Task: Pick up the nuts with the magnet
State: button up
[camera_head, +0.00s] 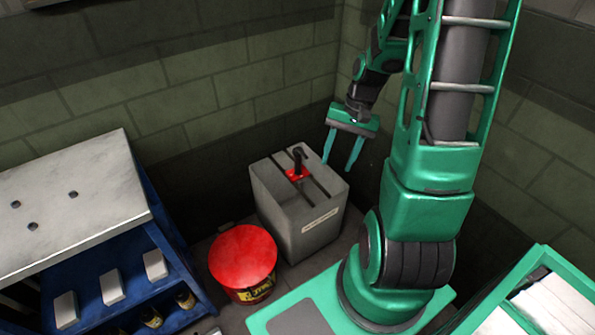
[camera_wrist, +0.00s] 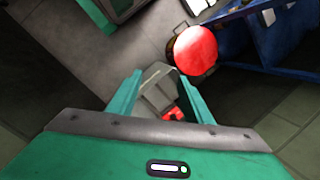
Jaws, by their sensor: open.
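The likely magnet is a red piece with a black upright handle (camera_head: 298,171), on top of a grey box (camera_head: 318,240). Its red part (camera_wrist: 172,114) also shows in the wrist view, near the right finger's base, partly hidden by my gripper. My gripper (camera_head: 339,164) is open and empty, pointing down, just right of the box's top and apart from the handle. Three small dark spots (camera_head: 32,226) lie on the grey tabletop (camera_head: 95,225) at the left. They may be nuts or holes; I cannot tell which.
A red-topped bucket (camera_head: 243,253) stands on the floor left of the box. The blue bench frame (camera_head: 165,250) holds small white boxes (camera_head: 111,287) and dark jars on its shelf. A green-framed bin (camera_head: 545,258) with white contents is at the lower right. Block walls close the corner behind.

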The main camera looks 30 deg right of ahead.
jog(key=w+a+f+m+t+y, duration=0.1)
jog(key=w+f+m+y, duration=0.1)
jog(key=w+f, duration=0.35)
jog(key=w+f+m+t+y, duration=0.2)
jog(key=f, duration=0.6)
jog(key=m+t+h, duration=0.4)
jog(key=m+t, duration=1.1)
jog(key=m, duration=0.7)
send_near(300, 160)
jog(key=w, duration=0.4)
jog(key=w+a, duration=0.1)
jog(key=w, duration=0.1)
jog(key=shift+w+a+f, duration=0.15)
jog(key=shift+w+f, duration=0.05)
jog(key=shift+f, duration=0.1)
jog(key=shift+w+a+r, duration=0.1)
jog(key=shift+w, duration=1.2)
jog(key=shift+w+a+r, duration=0.1)
jog(key=shift+w, duration=1.2)
grip_shut()
